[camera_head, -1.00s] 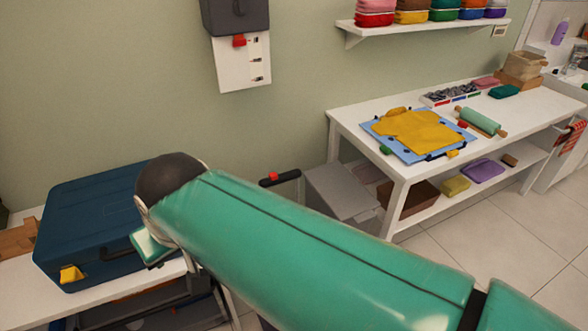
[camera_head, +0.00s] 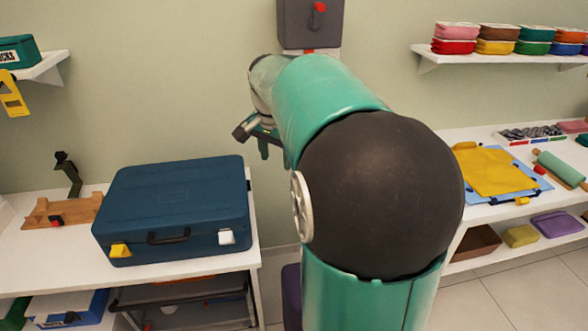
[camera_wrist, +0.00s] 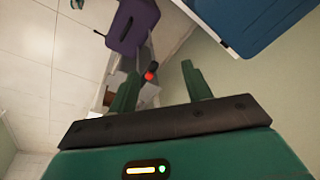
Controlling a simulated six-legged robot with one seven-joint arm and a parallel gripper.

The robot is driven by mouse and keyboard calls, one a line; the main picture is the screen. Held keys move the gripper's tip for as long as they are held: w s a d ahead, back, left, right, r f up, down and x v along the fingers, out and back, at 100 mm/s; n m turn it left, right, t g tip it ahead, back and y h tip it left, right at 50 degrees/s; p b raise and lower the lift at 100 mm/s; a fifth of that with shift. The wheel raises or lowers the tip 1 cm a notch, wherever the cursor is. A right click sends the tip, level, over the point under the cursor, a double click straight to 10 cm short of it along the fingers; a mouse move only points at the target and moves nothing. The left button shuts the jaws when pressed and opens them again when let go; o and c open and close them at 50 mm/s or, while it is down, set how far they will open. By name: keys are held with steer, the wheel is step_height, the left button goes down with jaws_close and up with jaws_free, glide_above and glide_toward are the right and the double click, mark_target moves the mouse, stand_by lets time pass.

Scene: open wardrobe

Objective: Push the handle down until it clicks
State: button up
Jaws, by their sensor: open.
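The handle (camera_wrist: 152,67), a dark grip with a red button, shows in the wrist view between and beyond my fingertips. A pale rod seems to run from it to a purple suitcase (camera_wrist: 133,28). In the head view a strip of purple (camera_head: 291,297), probably the same suitcase, stands on the floor right of the left table; my arm hides the handle there. My gripper (camera_head: 251,141) is open and empty, raised near the wall above that gap. In the wrist view my gripper (camera_wrist: 160,72) points toward the handle, apparently without touching it.
A blue case (camera_head: 175,205) lies on the white left table (camera_head: 225,275), close to the gap. A dark grey wall box (camera_head: 309,25) is above my arm. On the right stands a white table (camera_head: 480,213) with yellow cloth (camera_head: 492,170).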

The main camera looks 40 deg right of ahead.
steer(key=s+d+f+m+g+y, duration=0.1)
steer(key=d+f+m, duration=0.4)
steer(key=d, duration=0.7)
steer(key=s+d+f+m+g+y, duration=0.15)
steer(key=d+f+m, duration=0.3)
steer(key=d, duration=0.75)
steer(key=shift+t+h, duration=0.45)
step_height(320, 180, down, 13)
steer(key=shift+s+a+f, duration=0.15)
jaws_close()
